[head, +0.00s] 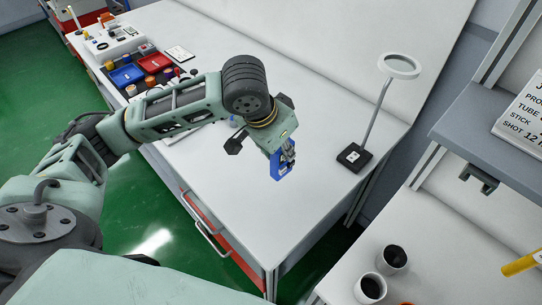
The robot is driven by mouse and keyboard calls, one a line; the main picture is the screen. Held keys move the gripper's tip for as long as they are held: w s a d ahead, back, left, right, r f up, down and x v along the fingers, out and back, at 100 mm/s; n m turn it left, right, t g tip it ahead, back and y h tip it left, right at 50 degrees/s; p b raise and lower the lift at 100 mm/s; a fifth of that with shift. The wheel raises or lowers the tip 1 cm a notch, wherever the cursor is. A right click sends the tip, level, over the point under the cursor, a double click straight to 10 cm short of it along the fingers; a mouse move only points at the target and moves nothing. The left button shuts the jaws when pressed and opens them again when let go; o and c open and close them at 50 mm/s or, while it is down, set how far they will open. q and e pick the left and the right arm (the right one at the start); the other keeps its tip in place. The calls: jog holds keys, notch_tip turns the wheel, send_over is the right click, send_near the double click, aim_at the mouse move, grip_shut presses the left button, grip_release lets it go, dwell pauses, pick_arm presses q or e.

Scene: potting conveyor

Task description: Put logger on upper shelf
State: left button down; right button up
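My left arm reaches in from the left over the white bench. Its gripper (288,152) points down and is shut on a small blue device, the logger (279,170), held above the bench top. The fingers hide part of the logger. The grey upper shelf (468,122) is at the right edge, well to the right of the gripper, and only part of it shows. My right gripper is not in view.
A magnifier lamp (353,157) stands on the white bench (240,195) between gripper and shelf. A printed sign (524,118) stands on the shelf. Two dark-filled cups (371,288) sit on the lower right surface. Coloured trays (127,75) are at the back left.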

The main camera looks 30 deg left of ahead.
pick_arm(q)
jog(key=shift+w+a+f+p, duration=0.35)
jog(key=shift+w+a+f, duration=0.6)
jog(key=shift+f, duration=0.55)
jog(key=shift+w+a+f+p, duration=0.3)
jog(key=shift+w+a+f, duration=0.3)
jog(key=shift+a+f, duration=0.7)
jog(key=shift+w+a+f+p, duration=0.35)
jog(key=shift+w+a+f, duration=0.5)
jog(key=shift+f, duration=0.8)
jog(key=c, duration=1.6)
grip_release()
jog(key=shift+c, duration=0.2)
jog(key=shift+o, duration=0.8)
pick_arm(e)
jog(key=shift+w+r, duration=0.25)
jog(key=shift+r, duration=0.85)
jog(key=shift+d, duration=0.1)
